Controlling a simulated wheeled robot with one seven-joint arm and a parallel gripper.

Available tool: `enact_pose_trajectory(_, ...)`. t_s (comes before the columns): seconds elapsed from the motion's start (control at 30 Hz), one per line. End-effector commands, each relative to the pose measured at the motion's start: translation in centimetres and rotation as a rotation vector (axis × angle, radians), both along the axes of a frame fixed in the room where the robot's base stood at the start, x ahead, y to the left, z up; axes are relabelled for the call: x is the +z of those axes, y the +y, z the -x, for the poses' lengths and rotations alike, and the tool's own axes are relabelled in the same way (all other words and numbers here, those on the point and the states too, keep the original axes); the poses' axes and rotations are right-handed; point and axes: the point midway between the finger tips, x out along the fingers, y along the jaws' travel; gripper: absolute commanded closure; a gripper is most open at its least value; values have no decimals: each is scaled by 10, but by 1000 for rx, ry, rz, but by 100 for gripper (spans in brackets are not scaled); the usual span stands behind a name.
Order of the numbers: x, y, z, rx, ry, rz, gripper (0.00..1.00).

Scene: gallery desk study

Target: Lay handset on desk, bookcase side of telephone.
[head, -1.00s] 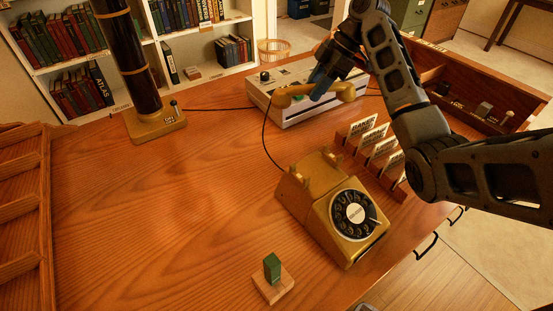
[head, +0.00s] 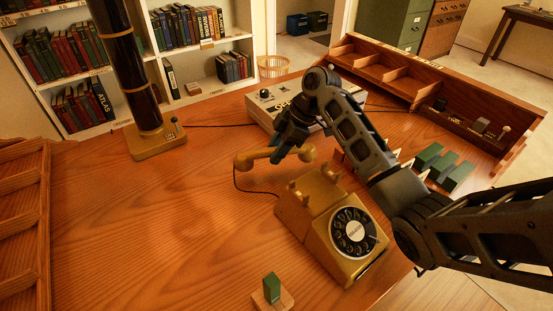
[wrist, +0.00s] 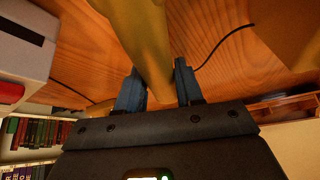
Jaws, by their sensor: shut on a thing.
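The yellow handset (head: 262,157) is in my gripper (head: 281,156), behind and a little left of the telephone (head: 322,222), on the side facing the bookcase (head: 190,68). It lies roughly crosswise in the head view, apart from the cradle. I cannot tell whether it touches the desk (head: 150,220) or hangs just above. In the wrist view the handset (wrist: 146,35) passes between the two blue fingers of my gripper (wrist: 158,86). A dark cord runs from the handset to the telephone. My arm hides part of the desk behind the telephone.
A white device (head: 262,112) stands close behind the handset. A tall black tube on a gold base (head: 157,143) stands at the back left. A green block on a wooden base (head: 271,290) is at the front. The left middle of the desk is clear.

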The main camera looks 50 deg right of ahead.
Motion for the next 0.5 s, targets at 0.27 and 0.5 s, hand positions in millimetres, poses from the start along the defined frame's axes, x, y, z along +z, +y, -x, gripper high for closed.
enact_pose_trajectory(0.27,-29,1,1,-1,3,-3,100)
enact_pose_trajectory(0.5,-40,1,0,0,0,0,100)
